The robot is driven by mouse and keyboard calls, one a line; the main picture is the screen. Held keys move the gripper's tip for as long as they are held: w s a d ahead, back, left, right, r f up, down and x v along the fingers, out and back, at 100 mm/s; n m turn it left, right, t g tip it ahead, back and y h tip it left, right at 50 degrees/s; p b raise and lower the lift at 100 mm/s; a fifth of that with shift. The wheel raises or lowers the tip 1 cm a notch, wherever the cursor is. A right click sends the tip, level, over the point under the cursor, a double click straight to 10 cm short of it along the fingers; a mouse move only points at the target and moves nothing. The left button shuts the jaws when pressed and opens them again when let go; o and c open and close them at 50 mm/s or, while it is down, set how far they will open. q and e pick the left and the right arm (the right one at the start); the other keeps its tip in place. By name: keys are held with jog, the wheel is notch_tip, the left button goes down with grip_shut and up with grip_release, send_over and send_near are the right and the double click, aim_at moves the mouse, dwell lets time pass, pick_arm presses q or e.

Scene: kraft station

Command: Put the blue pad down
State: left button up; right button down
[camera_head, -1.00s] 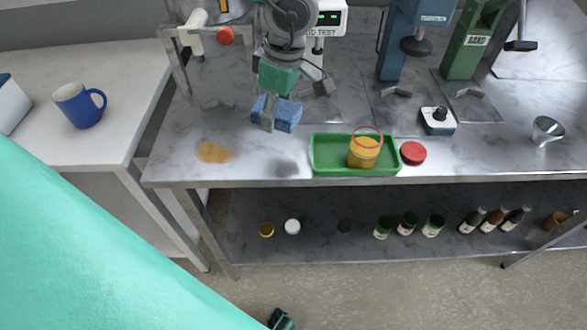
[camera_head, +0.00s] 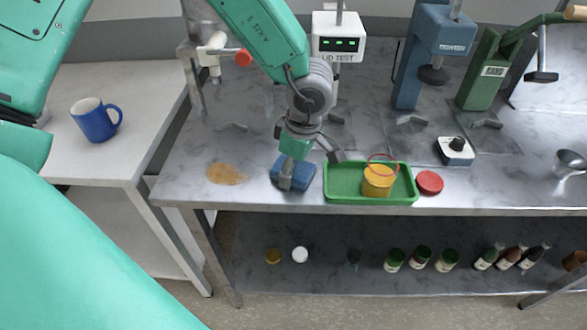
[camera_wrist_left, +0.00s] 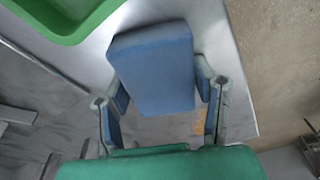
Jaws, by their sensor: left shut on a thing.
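The blue pad (camera_head: 306,178) is a small blue block near the front edge of the steel table, between the orange-brown spill (camera_head: 226,174) and the green tray (camera_head: 343,196). My left gripper (camera_head: 305,163) is above it and shut on it. In the left wrist view the pad (camera_wrist_left: 155,65) sits between the two fingers of the left gripper (camera_wrist_left: 160,95). I cannot tell whether the pad's underside touches the tabletop. My right gripper is not in view.
The tray holds a yellow jar (camera_head: 378,182) with a red ring on top. A red lid (camera_head: 429,182) lies right of it. A blue mug (camera_head: 96,121) stands on the white side table. Bare tabletop shows around the spill.

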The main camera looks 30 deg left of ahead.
pick_arm(q)
jog(key=shift+s+a+f, duration=0.1)
jog(key=shift+a+f, duration=0.05)
jog(key=shift+a, duration=0.25)
jog(key=o, duration=1)
jog(key=shift+a, duration=0.2)
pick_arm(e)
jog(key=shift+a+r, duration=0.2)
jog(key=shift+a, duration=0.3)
